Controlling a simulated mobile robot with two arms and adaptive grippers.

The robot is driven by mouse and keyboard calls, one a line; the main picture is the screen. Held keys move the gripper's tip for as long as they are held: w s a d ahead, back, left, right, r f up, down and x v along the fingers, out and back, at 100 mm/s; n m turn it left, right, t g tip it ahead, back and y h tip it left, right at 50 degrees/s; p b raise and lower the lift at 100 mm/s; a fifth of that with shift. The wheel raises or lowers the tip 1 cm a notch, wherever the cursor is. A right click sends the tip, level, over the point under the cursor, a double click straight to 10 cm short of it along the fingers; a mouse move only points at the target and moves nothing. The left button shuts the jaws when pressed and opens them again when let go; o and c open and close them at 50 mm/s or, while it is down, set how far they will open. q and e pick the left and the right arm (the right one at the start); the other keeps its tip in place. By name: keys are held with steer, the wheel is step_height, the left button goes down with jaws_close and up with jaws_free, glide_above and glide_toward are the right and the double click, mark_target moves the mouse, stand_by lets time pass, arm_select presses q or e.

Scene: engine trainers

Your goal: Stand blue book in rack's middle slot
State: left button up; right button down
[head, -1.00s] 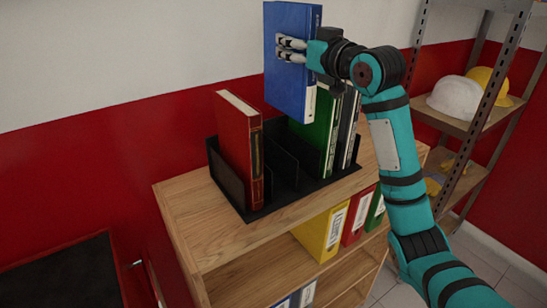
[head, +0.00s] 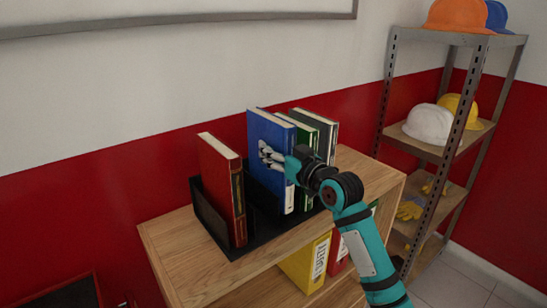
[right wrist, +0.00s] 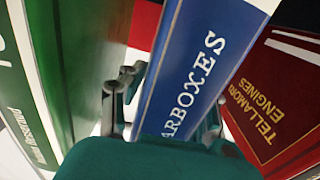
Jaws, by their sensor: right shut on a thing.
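The blue book (head: 268,140) is upright with its lower part down in the black rack (head: 262,232), between the red book (head: 217,185) and the green book (head: 304,135). My right gripper (head: 270,158) is shut on the blue book from the front, around its spine. In the right wrist view the blue book (right wrist: 195,60) is between the fingers, with the green book (right wrist: 80,60) on the left and the red book (right wrist: 280,90) on the right. The blue book's bottom edge is hidden, so I cannot tell whether it touches the rack floor. My left gripper is not in view.
A dark book (head: 324,135) stands right of the green one. The rack is on a wooden cabinet (head: 180,262) with a yellow binder (head: 305,265) below. A metal shelf unit (head: 385,115) with helmets stands at right. A gap shows between the red and blue books.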

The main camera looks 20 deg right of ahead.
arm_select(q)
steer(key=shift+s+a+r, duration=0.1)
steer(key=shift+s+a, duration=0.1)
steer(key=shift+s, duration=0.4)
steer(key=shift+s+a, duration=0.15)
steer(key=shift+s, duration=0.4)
arm_select(e)
steer(key=shift+f, duration=1.1)
steer(key=c, duration=1.2)
jaws_free()
steer(key=shift+f, duration=0.2)
steer(key=shift+c, duration=0.2)
steer(key=shift+o, duration=1.4)
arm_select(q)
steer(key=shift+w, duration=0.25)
arm_select(e)
steer(key=shift+s, duration=0.1)
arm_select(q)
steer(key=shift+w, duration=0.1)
